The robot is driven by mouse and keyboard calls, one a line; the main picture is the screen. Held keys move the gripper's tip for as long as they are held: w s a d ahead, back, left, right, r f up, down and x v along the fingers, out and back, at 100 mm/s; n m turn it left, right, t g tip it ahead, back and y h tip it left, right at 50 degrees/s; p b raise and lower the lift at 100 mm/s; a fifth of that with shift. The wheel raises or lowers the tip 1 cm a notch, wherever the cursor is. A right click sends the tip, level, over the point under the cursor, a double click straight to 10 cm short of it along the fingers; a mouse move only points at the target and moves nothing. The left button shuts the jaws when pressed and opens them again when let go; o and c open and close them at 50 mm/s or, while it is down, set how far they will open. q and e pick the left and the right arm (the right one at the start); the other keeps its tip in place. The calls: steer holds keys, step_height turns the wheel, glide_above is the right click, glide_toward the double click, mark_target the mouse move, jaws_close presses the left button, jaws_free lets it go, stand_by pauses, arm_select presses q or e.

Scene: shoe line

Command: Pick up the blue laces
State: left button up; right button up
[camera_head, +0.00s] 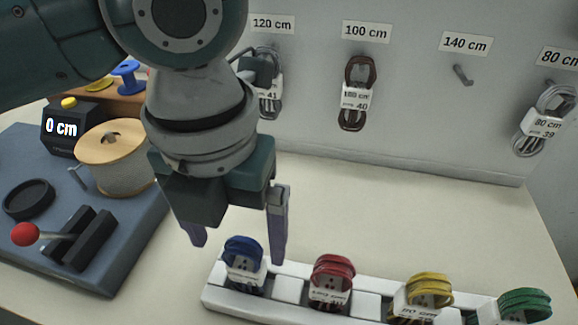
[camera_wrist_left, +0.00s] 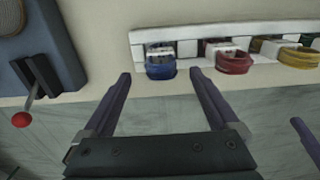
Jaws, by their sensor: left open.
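The blue laces (camera_head: 243,254) are a coiled bundle with a white paper band. They stand in the leftmost slot of a white rack (camera_head: 212,287) at the front of the table. My left gripper (camera_head: 238,250) is open and empty, pointing down above and around the near side of the blue laces. In the left wrist view the blue laces (camera_wrist_left: 160,66) lie ahead of and between the two open fingers (camera_wrist_left: 160,85), apart from both. My right gripper does not show in the head view.
Red laces (camera_head: 332,274), yellow laces (camera_head: 428,290) and green laces (camera_head: 524,305) stand in the same rack to the right. A blue-grey machine base (camera_head: 110,225) with a cord spool (camera_head: 115,165) and red-knobbed lever (camera_head: 25,233) is at left. More laces (camera_head: 357,95) hang on the back wall.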

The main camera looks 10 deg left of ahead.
mark_target(245, 261)
arm_select(q)
step_height(245, 261, down, 2)
steer(key=shift+a+f, duration=0.1)
steer(key=shift+f, duration=0.05)
steer(key=f, duration=0.2)
steer(key=f+b, duration=0.1)
steer(key=f, duration=0.2)
steer(key=shift+w+f, duration=0.2)
steer(key=shift+f, duration=0.05)
steer(key=c, duration=1.4)
steer(key=shift+d+r, duration=0.1)
steer(key=shift+d, duration=0.1)
